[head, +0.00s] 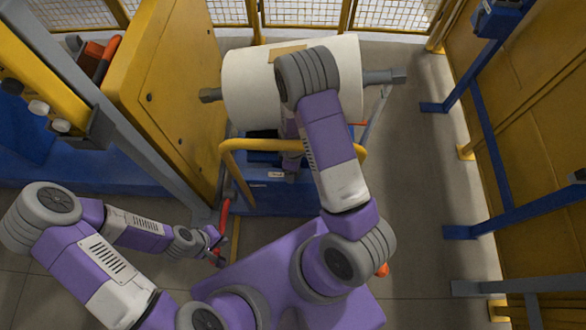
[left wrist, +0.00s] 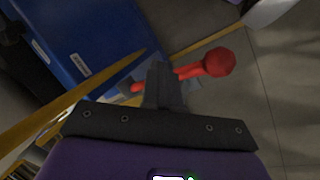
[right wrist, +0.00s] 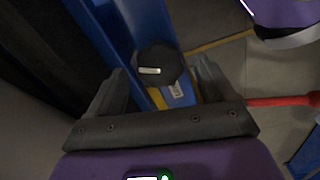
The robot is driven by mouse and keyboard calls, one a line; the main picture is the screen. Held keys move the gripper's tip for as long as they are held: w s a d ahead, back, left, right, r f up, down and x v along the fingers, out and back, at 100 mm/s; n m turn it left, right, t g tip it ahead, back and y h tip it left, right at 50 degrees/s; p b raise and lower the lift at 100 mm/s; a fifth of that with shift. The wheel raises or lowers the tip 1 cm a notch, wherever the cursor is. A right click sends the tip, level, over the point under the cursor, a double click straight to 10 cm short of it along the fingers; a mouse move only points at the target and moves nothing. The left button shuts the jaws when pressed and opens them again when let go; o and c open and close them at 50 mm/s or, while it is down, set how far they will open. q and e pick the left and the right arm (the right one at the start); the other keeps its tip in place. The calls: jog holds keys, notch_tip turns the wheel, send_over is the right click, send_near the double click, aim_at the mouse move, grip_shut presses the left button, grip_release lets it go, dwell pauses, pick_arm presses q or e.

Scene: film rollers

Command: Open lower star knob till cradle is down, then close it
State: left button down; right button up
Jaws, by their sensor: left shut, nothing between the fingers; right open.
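The dark star knob (right wrist: 157,64) shows in the right wrist view, on a blue post, with a light label on its face. My right gripper (right wrist: 160,78) is open, with one finger to each side of the knob; I cannot tell whether they touch it. In the head view my right arm hides the knob and most of that gripper. My left gripper (left wrist: 161,78) is shut and empty, close to a red ball-ended lever (left wrist: 216,62). It shows at lower left in the head view (head: 217,238). The cradle is hidden below the big white roll (head: 250,88).
The roll's shaft (head: 383,77) sticks out at both ends. A yellow rail (head: 232,146) curves around the blue base (head: 265,198). A yellow panel (head: 165,85) stands at left, and a yellow wall with blue frames (head: 490,150) at right. The floor (head: 418,185) between is free.

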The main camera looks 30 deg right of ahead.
jog(key=shift+f, duration=0.55)
jog(key=shift+c, duration=0.2)
jog(key=c, duration=1)
jog(key=shift+m, duration=0.5)
jog(key=m, duration=0.5)
jog(key=shift+m, duration=0.4)
jog(key=m+p, duration=0.1)
jog(key=m, duration=0.4)
jog(key=shift+m, duration=0.6)
